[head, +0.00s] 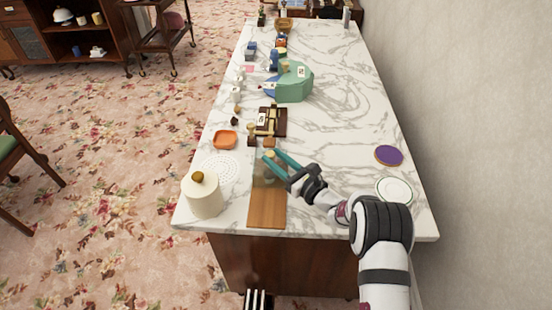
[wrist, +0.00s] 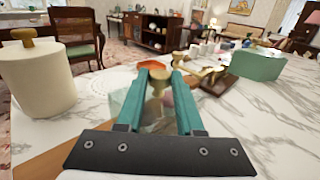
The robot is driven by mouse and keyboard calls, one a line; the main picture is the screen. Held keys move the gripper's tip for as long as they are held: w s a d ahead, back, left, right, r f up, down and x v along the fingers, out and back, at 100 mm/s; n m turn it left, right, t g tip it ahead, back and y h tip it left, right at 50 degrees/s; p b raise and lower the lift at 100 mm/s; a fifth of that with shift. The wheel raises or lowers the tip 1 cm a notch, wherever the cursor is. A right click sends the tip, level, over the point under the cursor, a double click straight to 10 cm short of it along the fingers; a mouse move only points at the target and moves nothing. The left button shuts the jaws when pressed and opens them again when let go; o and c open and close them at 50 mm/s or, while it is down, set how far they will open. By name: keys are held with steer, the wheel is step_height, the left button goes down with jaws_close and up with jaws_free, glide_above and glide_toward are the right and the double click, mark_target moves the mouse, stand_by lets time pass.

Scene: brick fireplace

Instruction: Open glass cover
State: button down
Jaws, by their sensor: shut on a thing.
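The glass cover (head: 269,176) is a clear, faint box shape at the far part of a wooden board (head: 266,211) near the counter's front edge. In the wrist view the glass cover (wrist: 125,104) shows partly below and between the teal fingers, with a pale pinkish thing behind the glass. My gripper (head: 270,156) reaches in from the right, and its fingers are shut on the cover's brass-coloured knob (wrist: 157,82). I cannot tell whether the cover rests on the board or is raised. The dark gripper base hides the lower part of the wrist view.
A cream canister (head: 203,197) with a wooden knob stands left of the board. An orange dish (head: 224,140) and a brown tray (head: 272,121) lie beyond. A green box (head: 291,84) is farther back. A purple disc (head: 389,155) and white plate (head: 394,188) lie right. The counter's middle right is clear.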

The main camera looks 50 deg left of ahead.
steer(key=shift+d, duration=0.1)
steer(key=s+d, duration=0.7)
steer(key=s, duration=0.1)
steer(key=shift+d, duration=0.4)
steer(key=c, duration=0.5)
jaws_free()
steer(key=shift+c, duration=0.2)
steer(key=d, duration=1.5)
steer(key=shift+d, duration=0.4)
